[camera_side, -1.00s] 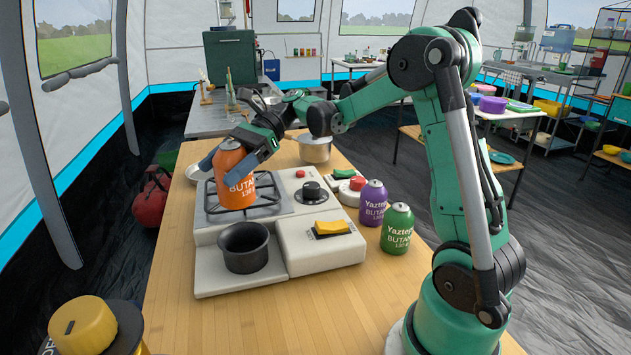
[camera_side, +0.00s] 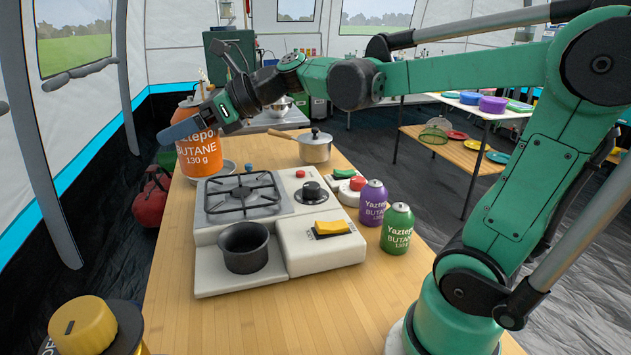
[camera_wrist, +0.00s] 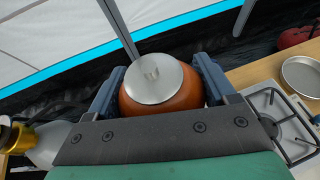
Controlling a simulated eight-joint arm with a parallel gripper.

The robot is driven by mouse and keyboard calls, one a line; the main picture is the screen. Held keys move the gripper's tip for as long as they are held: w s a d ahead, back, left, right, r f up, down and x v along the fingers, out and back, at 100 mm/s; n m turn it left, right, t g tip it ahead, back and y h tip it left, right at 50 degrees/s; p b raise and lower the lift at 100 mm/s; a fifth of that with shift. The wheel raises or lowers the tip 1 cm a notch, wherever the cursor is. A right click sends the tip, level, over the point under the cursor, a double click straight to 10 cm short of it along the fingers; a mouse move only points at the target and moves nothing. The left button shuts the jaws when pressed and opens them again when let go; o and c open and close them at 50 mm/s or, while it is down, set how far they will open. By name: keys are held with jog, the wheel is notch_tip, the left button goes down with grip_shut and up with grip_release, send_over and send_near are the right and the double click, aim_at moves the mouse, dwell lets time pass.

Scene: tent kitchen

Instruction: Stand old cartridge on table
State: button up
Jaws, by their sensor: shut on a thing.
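The orange butane cartridge (camera_side: 200,150) is in my gripper (camera_side: 197,122), off the table and left of the stove in the side view. It looks roughly upright. In the wrist view the grey top of the cartridge (camera_wrist: 155,80) shows between the two fingers of my gripper (camera_wrist: 160,88), which press on its sides. A purple cartridge (camera_side: 373,204) and a green cartridge (camera_side: 397,230) stand upright on the wooden table (camera_side: 330,310) right of the stove.
The stove (camera_side: 320,246) has a bare burner grate (camera_side: 242,193), and a dark pot (camera_side: 243,248) at its front. A lidded saucepan (camera_side: 316,149) stands behind it. A shallow metal pan (camera_wrist: 301,76) lies on the table. The table's left strip and front are clear.

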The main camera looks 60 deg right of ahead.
jog(key=h, duration=0.1)
jog(key=m+t+h, duration=0.1)
jog(key=m, duration=0.1)
jog(key=shift+s+r+h, duration=0.25)
jog(key=shift+r+h, duration=0.1)
jog(key=shift+h, duration=0.05)
jog(key=s+a+n+g+y, duration=0.8)
jog(key=s+n+g+y, duration=0.15)
jog(key=n, duration=0.25)
jog(key=shift+g, duration=0.45)
jog(key=f, duration=2)
jog(key=shift+w+d, duration=0.1)
jog(key=shift+w, duration=0.3)
jog(key=o, duration=1.5)
jog(key=s+d+r+n+t+h, duration=0.3)
jog(key=d+r+n+t+h, duration=0.2)
jog(key=n+h, duration=0.8)
jog(key=d+r+n, duration=0.1)
jog(key=d+n, duration=0.2)
jog(key=n, duration=0.3)
jog(key=shift+r+n+h, duration=0.35)
jog(key=shift+n, duration=0.05)
